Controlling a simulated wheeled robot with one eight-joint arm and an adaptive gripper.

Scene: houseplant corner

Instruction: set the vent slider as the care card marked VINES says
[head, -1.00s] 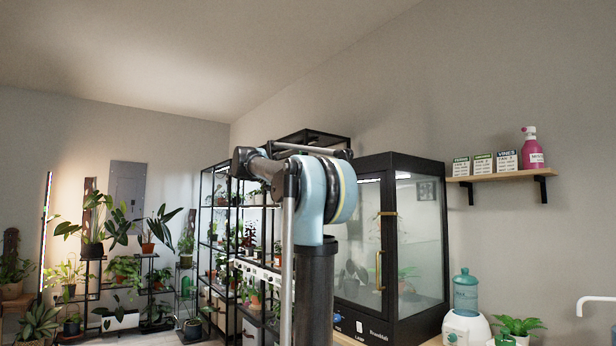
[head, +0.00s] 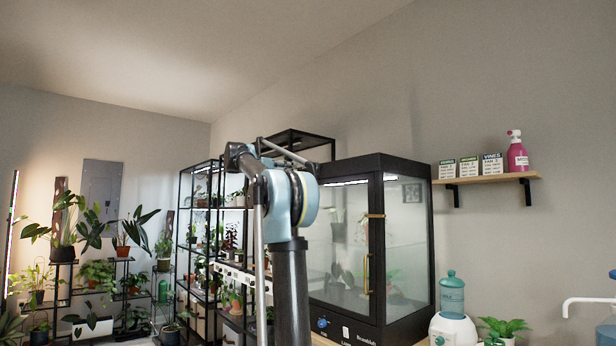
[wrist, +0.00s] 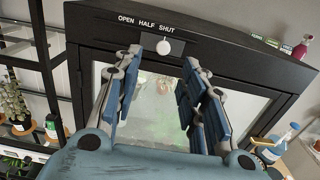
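The vent slider is on the black top frame of the glass cabinet (head: 372,165). In the wrist view its white knob (wrist: 165,48) sits on a dark plate, under the labels OPEN, HALF and SHUT, seemingly closest to SHUT. My gripper (wrist: 163,62) is open and empty, its blue-padded fingers spread to either side below the knob, with no contact visible. The card marked VINES (head: 492,165) is the rightmost of three on the wall shelf in the head view. Its heading and a fan line show, but its smaller lines are too small to read. The gripper is hidden in the head view.
The wall shelf (head: 500,179) also holds a pink bottle (head: 517,156). A water dispenser (head: 452,325) and a potted plant (head: 503,327) stand right of the cabinet. Black plant racks (head: 183,225) stand to the left.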

